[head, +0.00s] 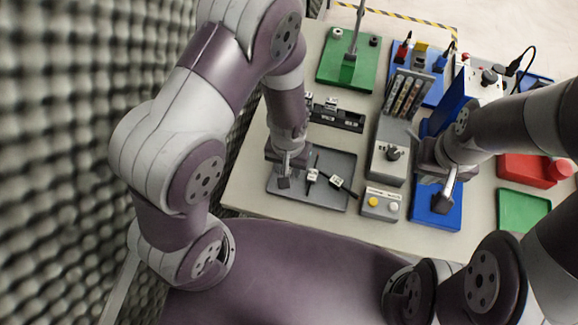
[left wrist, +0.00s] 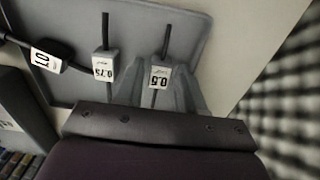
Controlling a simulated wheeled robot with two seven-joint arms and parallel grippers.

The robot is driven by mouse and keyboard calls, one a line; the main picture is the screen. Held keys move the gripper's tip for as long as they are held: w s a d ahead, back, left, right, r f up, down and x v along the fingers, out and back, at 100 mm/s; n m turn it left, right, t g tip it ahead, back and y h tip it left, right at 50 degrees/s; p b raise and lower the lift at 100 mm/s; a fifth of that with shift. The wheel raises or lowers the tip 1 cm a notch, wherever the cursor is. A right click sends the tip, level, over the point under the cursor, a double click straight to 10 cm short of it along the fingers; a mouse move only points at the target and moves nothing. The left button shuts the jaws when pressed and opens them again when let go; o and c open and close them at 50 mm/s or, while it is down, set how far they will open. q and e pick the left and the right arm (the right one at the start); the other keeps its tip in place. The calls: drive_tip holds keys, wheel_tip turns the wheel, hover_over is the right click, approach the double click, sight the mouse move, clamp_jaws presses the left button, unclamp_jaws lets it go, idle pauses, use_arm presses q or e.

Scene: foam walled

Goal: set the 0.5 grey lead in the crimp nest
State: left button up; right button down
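The 0.5 grey lead, with its white label block (left wrist: 160,77), lies at the grey tray in the left wrist view. My left gripper (head: 284,180) is low over the tray's left part (head: 335,200). In the left wrist view its two fingers (left wrist: 161,88) stand either side of the 0.5 block; whether they press on it I cannot tell. The 0.75 lead (left wrist: 103,66) and the 1.0 lead (left wrist: 46,60) lie beside it. My right gripper (head: 442,203) is above a blue pad (head: 437,217); its opening is unclear. I cannot clearly pick out the crimp nest.
A grey unit with a black knob (head: 391,153) and a two-button box (head: 382,204) stand right of the tray. A black slotted block (head: 337,116) is behind it. A green base with a post (head: 347,75), red bin (head: 527,170) and green pad (head: 523,211) surround. Foam wall is left.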

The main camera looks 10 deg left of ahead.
use_arm(q)
clamp_jaws()
drive_tip(key=shift+r, duration=0.15)
